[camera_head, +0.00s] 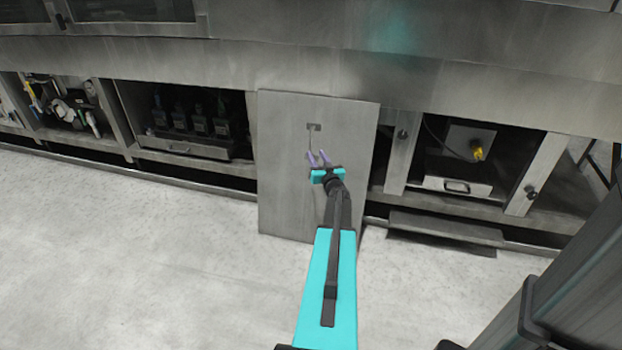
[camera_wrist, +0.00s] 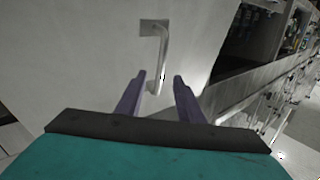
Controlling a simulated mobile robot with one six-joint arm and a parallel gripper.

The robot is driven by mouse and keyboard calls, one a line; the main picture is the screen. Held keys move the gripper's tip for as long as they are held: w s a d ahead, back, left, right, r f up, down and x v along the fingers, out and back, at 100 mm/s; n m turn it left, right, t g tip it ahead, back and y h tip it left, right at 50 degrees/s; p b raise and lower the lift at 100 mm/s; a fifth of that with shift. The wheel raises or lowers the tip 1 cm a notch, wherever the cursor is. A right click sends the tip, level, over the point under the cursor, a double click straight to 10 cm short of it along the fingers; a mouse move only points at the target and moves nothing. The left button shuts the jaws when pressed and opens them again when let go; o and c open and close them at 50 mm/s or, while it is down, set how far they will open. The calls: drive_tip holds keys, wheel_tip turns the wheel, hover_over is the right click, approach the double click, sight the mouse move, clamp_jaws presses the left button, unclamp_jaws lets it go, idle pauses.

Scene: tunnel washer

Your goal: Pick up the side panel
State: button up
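The side panel (camera_head: 285,160) is a flat grey metal sheet. It leans slightly tilted against the front of the washer, its lower edge near the floor. A small handle (camera_head: 313,129) sits on its upper middle. In the wrist view, the panel (camera_wrist: 70,60) fills the left side and its bar handle (camera_wrist: 163,50) hangs in front of my gripper. My gripper (camera_head: 319,158) is in front of the panel, just below the handle. In the wrist view, the two purple fingers (camera_wrist: 159,85) are apart, with the handle's lower end showing between them. I cannot tell any contact.
The steel washer (camera_head: 240,60) runs across the back. Open bays with pumps (camera_head: 190,122) and a drawer unit (camera_head: 458,170) flank the panel. A low metal step (camera_head: 445,227) lies right of it. The pale floor (camera_head: 130,260) at front left is clear.

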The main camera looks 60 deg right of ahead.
sight(310, 145)
drive_tip(key=shift+w+d, duration=0.2)
drive_tip(key=shift+w, duration=0.05)
drive_tip(key=shift+b+x, duration=0.6)
drive_tip(key=shift+x, duration=1.95)
drive_tip(key=shift+a+r, duration=0.1)
drive_tip(key=shift+r, duration=0.05)
drive_tip(key=shift+c, duration=0.4)
clamp_jaws()
drive_tip(key=shift+w+r, duration=0.1)
drive_tip(key=shift+r, duration=0.05)
